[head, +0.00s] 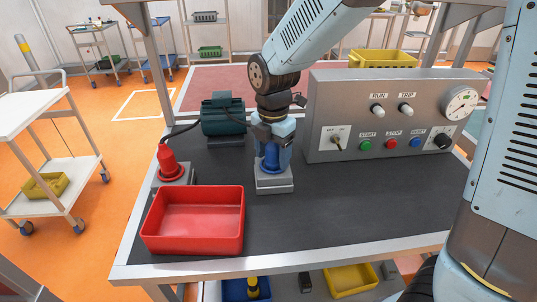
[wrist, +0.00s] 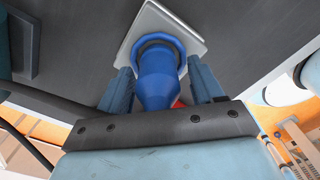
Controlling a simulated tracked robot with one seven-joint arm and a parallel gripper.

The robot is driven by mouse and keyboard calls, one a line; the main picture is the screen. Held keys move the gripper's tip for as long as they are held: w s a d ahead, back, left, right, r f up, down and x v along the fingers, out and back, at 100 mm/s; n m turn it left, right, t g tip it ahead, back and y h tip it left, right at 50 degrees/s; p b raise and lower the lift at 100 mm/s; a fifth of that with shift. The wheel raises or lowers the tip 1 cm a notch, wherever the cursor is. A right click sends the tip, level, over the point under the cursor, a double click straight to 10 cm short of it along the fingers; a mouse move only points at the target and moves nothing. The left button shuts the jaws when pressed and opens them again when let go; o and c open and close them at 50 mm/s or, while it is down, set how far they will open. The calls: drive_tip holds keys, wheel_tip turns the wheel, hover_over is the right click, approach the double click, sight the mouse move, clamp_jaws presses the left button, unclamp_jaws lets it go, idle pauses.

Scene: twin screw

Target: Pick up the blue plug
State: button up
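The blue plug (head: 270,162) stands upright on a small grey block (head: 274,186) on the dark bench top. My gripper (head: 272,148) reaches down over it from above, with the fingers on either side of the plug. In the wrist view the blue plug (wrist: 157,75) is between the two blue-grey fingers of my gripper (wrist: 160,80). The fingers are apart, with a narrow gap showing beside the plug, so the gripper looks open. The gripper partly hides the top of the plug in the head view.
A red plug (head: 167,160) stands on another block to the left, with a cable. A red tray (head: 193,250) is at the front left. A dark teal motor (head: 223,117) is behind. A grey control panel (head: 350,105) stands at the back right. The bench's front right is clear.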

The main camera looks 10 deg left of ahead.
clamp_jaws()
idle(0.4)
drive_tip(key=shift+r, duration=0.25)
drive_tip(key=r, duration=0.3)
drive_tip(key=shift+s+d+r, duration=0.1)
drive_tip(key=shift+s+r, duration=0.15)
drive_tip(key=s+d+r, duration=0.6)
drive_tip(key=s+r, duration=0.3)
drive_tip(key=s, duration=0.3)
drive_tip(key=shift+r, duration=0.35)
drive_tip(key=shift+r, duration=2.7)
